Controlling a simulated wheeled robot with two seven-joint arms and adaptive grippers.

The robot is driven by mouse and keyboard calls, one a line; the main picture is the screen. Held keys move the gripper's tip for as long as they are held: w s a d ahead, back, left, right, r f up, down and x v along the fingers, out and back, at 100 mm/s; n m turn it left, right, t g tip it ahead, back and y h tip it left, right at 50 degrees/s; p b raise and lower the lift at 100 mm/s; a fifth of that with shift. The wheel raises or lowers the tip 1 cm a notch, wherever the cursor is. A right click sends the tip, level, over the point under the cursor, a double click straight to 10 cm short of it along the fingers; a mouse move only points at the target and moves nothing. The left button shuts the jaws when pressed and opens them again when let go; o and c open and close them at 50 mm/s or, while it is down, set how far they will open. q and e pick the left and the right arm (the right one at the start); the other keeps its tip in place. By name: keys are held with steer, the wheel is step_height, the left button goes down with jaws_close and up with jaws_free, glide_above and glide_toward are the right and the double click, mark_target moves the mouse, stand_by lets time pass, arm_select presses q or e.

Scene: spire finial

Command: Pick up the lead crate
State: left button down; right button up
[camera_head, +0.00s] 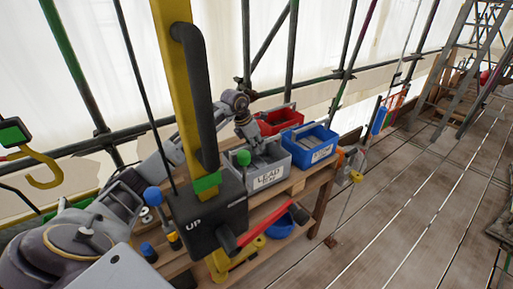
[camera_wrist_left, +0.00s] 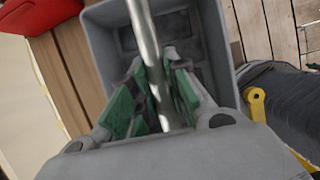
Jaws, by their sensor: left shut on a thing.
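The lead crate (camera_head: 269,179) is a grey open box with a white label reading "LEAD". It stands on the wooden bench, between the dark hoist box and a blue crate. My left gripper (camera_head: 252,143) reaches over it from behind. In the left wrist view my gripper (camera_wrist_left: 155,105) has its green finger pads closed around a metal bar handle (camera_wrist_left: 146,50) that runs across the open grey crate (camera_wrist_left: 202,50). Whether the crate touches the bench under it is hard to tell. My right gripper is not in view.
A blue crate (camera_head: 312,144) stands close on the right and a red crate (camera_head: 279,119) behind. A yellow post (camera_head: 176,95) with a black box marked "UP" (camera_head: 205,214) stands in front on the left. A red lever (camera_head: 268,231) sticks out below. Plank floor (camera_head: 400,210) is open on the right.

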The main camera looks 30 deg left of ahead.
arm_select(q)
step_height(320, 180, up, 2)
steer(key=shift+r+p, duration=0.1)
steer(key=shift+p, duration=0.35)
step_height(320, 180, up, 6)
steer(key=p, duration=0.3)
steer(key=shift+p, duration=0.4)
step_height(320, 180, up, 9)
steer(key=p, duration=0.4)
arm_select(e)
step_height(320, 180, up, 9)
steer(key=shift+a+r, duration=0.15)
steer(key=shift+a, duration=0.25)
arm_select(q)
steer(key=shift+f, duration=0.2)
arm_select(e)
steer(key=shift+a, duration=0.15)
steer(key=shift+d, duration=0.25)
arm_select(q)
steer(key=shift+a, duration=0.1)
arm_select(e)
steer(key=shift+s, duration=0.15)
